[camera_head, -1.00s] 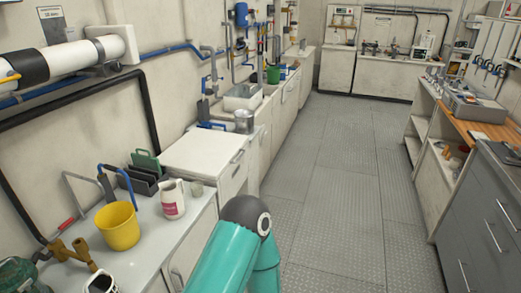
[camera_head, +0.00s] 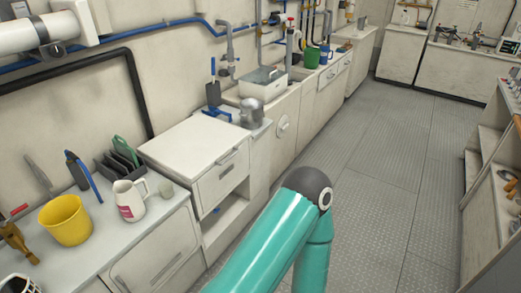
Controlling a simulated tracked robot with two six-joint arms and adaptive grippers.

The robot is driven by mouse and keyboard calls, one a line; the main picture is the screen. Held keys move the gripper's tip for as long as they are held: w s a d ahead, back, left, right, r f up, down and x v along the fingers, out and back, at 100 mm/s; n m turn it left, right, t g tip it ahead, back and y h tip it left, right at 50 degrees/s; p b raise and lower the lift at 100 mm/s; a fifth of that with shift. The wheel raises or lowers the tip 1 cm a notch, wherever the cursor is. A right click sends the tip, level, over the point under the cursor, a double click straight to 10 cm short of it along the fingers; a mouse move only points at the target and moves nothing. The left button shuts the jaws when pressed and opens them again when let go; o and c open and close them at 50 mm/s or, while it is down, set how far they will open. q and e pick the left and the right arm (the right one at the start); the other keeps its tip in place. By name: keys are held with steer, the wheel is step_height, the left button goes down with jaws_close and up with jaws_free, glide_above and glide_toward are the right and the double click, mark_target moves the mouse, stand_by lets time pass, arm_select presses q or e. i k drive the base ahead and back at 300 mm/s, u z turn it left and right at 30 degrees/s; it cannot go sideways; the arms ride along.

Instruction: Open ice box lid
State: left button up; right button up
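The ice box appears to be the white cabinet with a flat white lid (camera_head: 200,143) left of centre, standing against the left wall. The lid looks closed and level, with a slim handle (camera_head: 228,157) along its front edge. Below it is a front panel with another handle and an open shelf space. One of my teal arms rises from the bottom centre, its dark elbow joint to the right of the ice box and apart from it in the picture. Neither gripper is in view.
The grey floor (camera_head: 385,180) to the right is clear.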

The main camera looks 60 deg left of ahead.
mark_target(190, 149)
steer(key=z, duration=0.05)
steer(key=i, duration=1.7)
steer(key=u, duration=2.1)
steer(key=i, duration=0.2)
steer(key=u, duration=2.2)
steer(key=i, duration=1.05)
steer(key=z, duration=0.6)
